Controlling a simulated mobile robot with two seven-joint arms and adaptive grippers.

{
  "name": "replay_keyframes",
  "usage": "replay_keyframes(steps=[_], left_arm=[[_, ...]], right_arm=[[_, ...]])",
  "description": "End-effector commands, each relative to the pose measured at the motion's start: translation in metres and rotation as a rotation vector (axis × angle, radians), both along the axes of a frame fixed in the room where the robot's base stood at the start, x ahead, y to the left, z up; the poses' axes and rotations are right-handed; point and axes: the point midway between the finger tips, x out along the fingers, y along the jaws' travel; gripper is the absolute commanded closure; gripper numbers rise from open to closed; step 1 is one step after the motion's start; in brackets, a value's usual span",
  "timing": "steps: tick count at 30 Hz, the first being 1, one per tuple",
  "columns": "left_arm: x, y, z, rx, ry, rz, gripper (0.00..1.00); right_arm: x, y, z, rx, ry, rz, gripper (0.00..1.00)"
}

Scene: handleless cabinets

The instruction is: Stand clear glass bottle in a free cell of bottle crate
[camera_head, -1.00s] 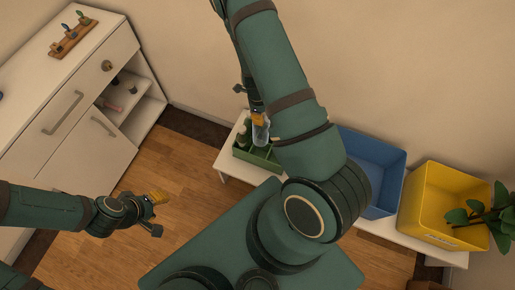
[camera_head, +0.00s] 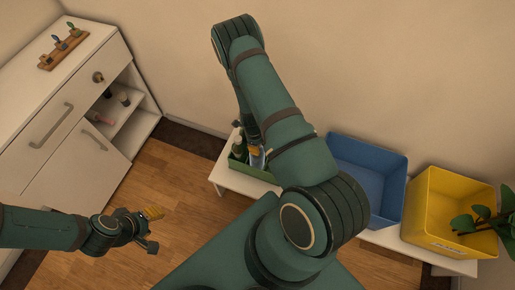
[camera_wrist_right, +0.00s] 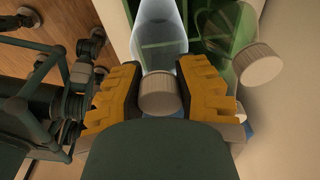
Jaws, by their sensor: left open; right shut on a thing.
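In the head view the bottle (camera_head: 257,158) shows partly beneath my right gripper (camera_head: 262,146), at the green bottle crate (camera_head: 236,175). Green crate walls show behind and through the glass in the wrist view. My arm hides much of the crate, and I cannot tell whether the bottle's base touches the floor of its cell. My left gripper (camera_head: 152,214) is open and empty over the wooden floor.
A green bottle (camera_wrist_right: 232,35) with a pale cap stands in the crate, close beside my right gripper. The crate is on a low white bench (camera_head: 231,183). A blue bin (camera_head: 375,180) and a yellow bin (camera_head: 440,205) stand to its right. A white cabinet (camera_head: 65,120) is at left.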

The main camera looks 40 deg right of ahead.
Motion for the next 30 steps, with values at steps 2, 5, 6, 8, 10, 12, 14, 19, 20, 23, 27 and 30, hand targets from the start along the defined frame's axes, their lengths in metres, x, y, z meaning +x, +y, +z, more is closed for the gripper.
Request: replay_keyframes(steps=[2,5,6,8,10,12,14,19,20,23,27,30], left_arm=[[0.001,0.000,-0.005,0.000,-0.002,0.001,0.53],[0.001,0.000,-0.006,0.000,-0.003,0.001,0.53],[0.001,0.000,-0.005,0.000,-0.003,0.001,0.53],[0.001,0.000,-0.005,0.000,-0.003,0.001,0.53],[0.001,0.000,-0.005,0.000,-0.003,0.001,0.53],[0.001,0.000,-0.005,0.000,-0.003,0.001,0.53],[0.001,0.000,-0.005,0.000,-0.003,0.001,0.53],[0.001,0.000,-0.005,0.000,-0.002,0.001,0.53],[0.001,0.000,-0.005,0.000,-0.002,0.001,0.53],[0.001,0.000,-0.005,0.000,-0.002,0.001,0.53],[0.001,0.000,-0.005,0.000,-0.002,0.001,0.53],[0.001,0.000,-0.003,0.000,-0.002,0.001,0.53]], right_arm=[[0.000,0.000,-0.014,0.000,0.000,0.000,1.00],[0.000,0.000,-0.019,0.000,-0.001,0.001,1.00],[0.001,0.000,-0.019,0.000,-0.001,0.000,1.00],[0.001,0.000,-0.018,0.000,-0.001,0.000,1.00],[0.001,0.000,-0.018,0.000,-0.001,0.000,1.00],[0.000,0.000,-0.018,0.000,-0.001,0.000,1.00],[0.000,0.000,-0.020,0.000,0.000,0.000,1.00],[0.000,0.000,-0.020,0.000,0.000,0.000,0.45],[0.000,0.000,-0.020,0.000,0.000,0.000,0.45],[0.000,0.000,-0.020,0.000,0.000,0.000,0.45],[0.000,0.000,-0.019,0.000,-0.001,0.000,0.45],[0.001,0.000,-0.012,0.000,-0.001,0.001,0.45]])
